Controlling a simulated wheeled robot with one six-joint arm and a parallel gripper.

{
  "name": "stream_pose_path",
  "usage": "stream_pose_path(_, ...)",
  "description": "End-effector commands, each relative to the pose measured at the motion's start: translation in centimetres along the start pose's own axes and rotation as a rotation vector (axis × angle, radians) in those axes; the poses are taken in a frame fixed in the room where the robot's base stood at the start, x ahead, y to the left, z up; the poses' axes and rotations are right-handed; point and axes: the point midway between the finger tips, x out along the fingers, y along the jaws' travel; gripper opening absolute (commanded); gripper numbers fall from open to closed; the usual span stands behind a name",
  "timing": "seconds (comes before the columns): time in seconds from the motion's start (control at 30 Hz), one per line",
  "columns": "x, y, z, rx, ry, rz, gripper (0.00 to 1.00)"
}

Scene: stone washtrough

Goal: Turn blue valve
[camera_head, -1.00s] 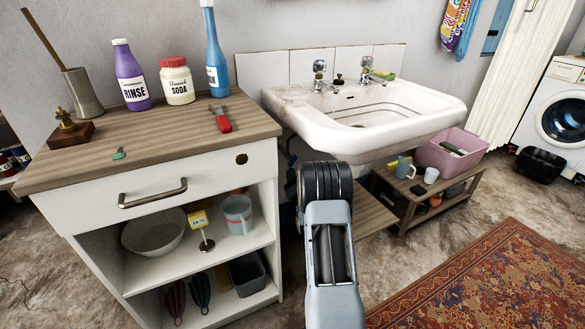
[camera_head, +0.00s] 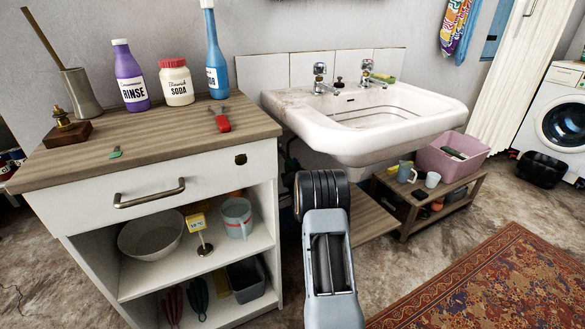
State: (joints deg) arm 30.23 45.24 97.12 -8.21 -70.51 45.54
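No valve that is plainly blue can be made out. Two chrome taps, the left tap (camera_head: 319,75) and the right tap (camera_head: 367,73), stand at the back of a white sink (camera_head: 400,135). Any colour marks on them are too small to tell. A small brass fitting (camera_head: 63,121) sits on a dark wooden block at the left of the cabinet top. My grey arm with a black joint rises from the bottom centre, in front of the gap between cabinet and sink. My gripper does not show.
A white cabinet (camera_head: 150,196) with a wooden top stands at left, holding bottles and a red-handled tool (camera_head: 221,122). A low wooden shelf (camera_head: 405,222) with a pink tub (camera_head: 450,156) is under the sink. A patterned rug (camera_head: 490,275) lies on open floor at right.

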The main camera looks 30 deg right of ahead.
Motion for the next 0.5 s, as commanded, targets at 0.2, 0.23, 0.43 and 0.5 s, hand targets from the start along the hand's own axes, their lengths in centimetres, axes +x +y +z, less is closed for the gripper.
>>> stream_pose_path(0.2, -0.02, 0.01, 0.0, 0.0, 0.0, 0.0, 0.07)
stream_pose_path(0.23, -0.02, 0.01, 0.0, 0.0, 0.0, 0.0, 0.04)
stream_pose_path(0.43, -0.01, -0.02, 0.0, 0.001, 0.0, 0.0, 0.0)
stream_pose_path(0.5, -0.01, -0.03, 0.0, 0.006, 0.0, 0.002, 0.0)
